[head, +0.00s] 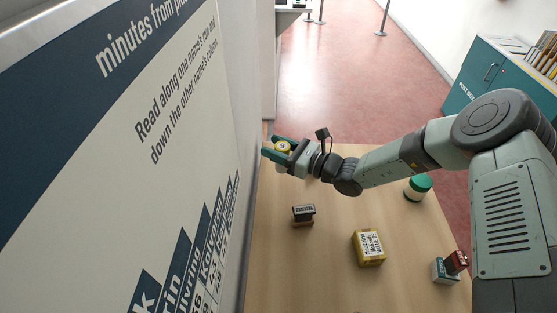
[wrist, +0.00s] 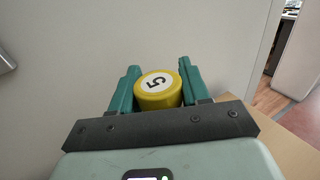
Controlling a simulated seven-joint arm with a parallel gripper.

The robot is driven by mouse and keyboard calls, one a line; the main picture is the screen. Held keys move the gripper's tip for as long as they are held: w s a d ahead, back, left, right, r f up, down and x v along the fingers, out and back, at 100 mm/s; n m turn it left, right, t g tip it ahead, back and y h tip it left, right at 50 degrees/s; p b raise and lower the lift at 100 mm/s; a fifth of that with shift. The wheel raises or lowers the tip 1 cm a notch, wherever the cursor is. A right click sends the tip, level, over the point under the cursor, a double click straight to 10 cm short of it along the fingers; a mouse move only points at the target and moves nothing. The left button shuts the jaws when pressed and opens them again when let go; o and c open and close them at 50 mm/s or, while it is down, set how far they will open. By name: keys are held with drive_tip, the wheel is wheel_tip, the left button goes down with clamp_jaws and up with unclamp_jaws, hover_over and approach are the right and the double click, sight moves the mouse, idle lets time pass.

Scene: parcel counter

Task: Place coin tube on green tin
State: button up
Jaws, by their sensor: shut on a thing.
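The coin tube (head: 283,146) is a short yellow cylinder with a white round label. In the wrist view the coin tube (wrist: 157,88) shows a "5" on its end face. My gripper (head: 274,148) is shut on it, with one teal finger on each side; the gripper (wrist: 158,66) also shows in the wrist view. It is at the far left of the table, close to the wall panel. The green tin (head: 419,184), a pale round container with a green lid, stands on the table's right side, well away from my gripper. Its lid top looks bare.
A dark stamp-like block (head: 303,213) stands at the table's middle left. A yellow labelled box (head: 368,246) stands in front of it to the right. A small blue and white box (head: 445,270) with a dark red item (head: 456,262) is near the right edge. A tall sign panel (head: 130,150) borders the left.

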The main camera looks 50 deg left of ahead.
wheel_tip(320, 180, up, 2)
drive_tip(key=w+d+r+m+t, duration=0.2)
drive_tip(key=w+d+m+t, duration=0.15)
drive_tip(key=w+d, duration=0.6)
drive_tip(key=w+d+r+m+t+h, duration=0.1)
drive_tip(key=w+d+r+m+t, duration=0.15)
drive_tip(key=w+d+t, duration=0.5)
drive_tip(key=w+d+r+m+t, duration=0.2)
drive_tip(key=w+d+m, duration=0.1)
drive_tip(key=w+d, duration=0.9)
drive_tip(key=f, duration=0.9)
drive_tip(key=shift+s+d, duration=0.4)
drive_tip(key=shift+f, duration=0.1)
drive_tip(key=shift+f, duration=0.15)
drive_tip(key=o, duration=1.2)
